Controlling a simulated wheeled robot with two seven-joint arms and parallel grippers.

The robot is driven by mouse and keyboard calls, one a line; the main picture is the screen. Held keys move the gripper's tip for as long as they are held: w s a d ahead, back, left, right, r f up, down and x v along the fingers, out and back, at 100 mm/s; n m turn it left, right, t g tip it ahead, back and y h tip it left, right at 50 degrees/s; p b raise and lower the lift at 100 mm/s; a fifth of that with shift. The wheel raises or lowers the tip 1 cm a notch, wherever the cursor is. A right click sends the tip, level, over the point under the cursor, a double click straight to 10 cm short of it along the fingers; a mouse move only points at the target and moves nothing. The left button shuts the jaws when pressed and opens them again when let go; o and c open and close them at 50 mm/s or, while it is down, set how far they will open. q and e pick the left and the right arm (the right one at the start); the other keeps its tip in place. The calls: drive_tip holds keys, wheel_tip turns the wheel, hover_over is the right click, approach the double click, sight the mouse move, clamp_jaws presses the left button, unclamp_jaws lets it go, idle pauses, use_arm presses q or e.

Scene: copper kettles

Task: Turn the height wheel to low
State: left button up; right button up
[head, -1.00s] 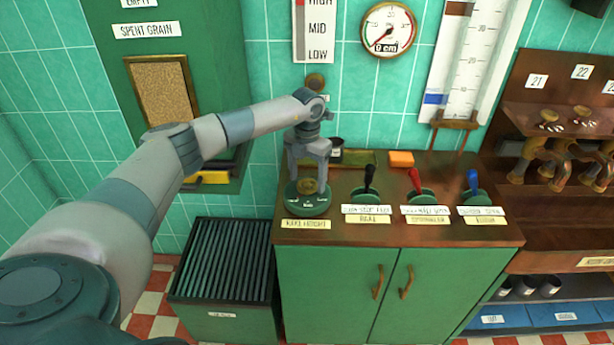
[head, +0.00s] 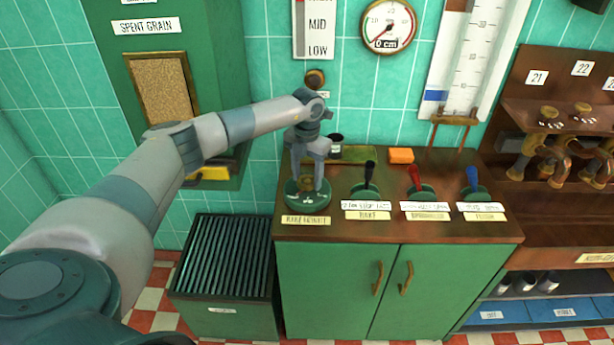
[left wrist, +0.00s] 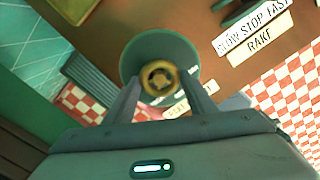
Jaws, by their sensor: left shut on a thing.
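The height wheel is a small brass knob (left wrist: 159,78) on a round green base (head: 306,197), at the left end of the wooden counter top. A yellow label (head: 306,220) that seems to read "RAKE HEIGHT" lies in front of it. My left gripper (head: 308,184) points down over the base, its fingers shut on the brass knob. In the left wrist view the two fingers (left wrist: 160,92) flank the knob. The wall scale (head: 317,28) shows MID and LOW; its top is cut off. My right gripper is not in view.
Black (head: 369,174), red (head: 414,178) and blue (head: 473,180) levers stand to the right on the same counter. An orange block (head: 401,156) lies behind them. A slatted dark bin (head: 222,258) stands left of the green cabinet (head: 335,285). A round gauge (head: 389,27) hangs above.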

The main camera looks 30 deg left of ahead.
use_arm(q)
drive_tip(key=shift+n, duration=0.4)
drive_tip(key=n+b, duration=0.1)
drive_tip(key=n, duration=0.9)
drive_tip(key=shift+r+n, duration=0.1)
drive_tip(key=shift+n, duration=0.3)
drive_tip(key=n, duration=0.3)
drive_tip(key=shift+n, duration=0.3)
drive_tip(key=n, duration=0.4)
drive_tip(key=shift+w, duration=0.1)
drive_tip(key=shift+n, duration=0.4)
drive_tip(key=o, duration=1)
drive_tip(key=shift+o, duration=0.2)
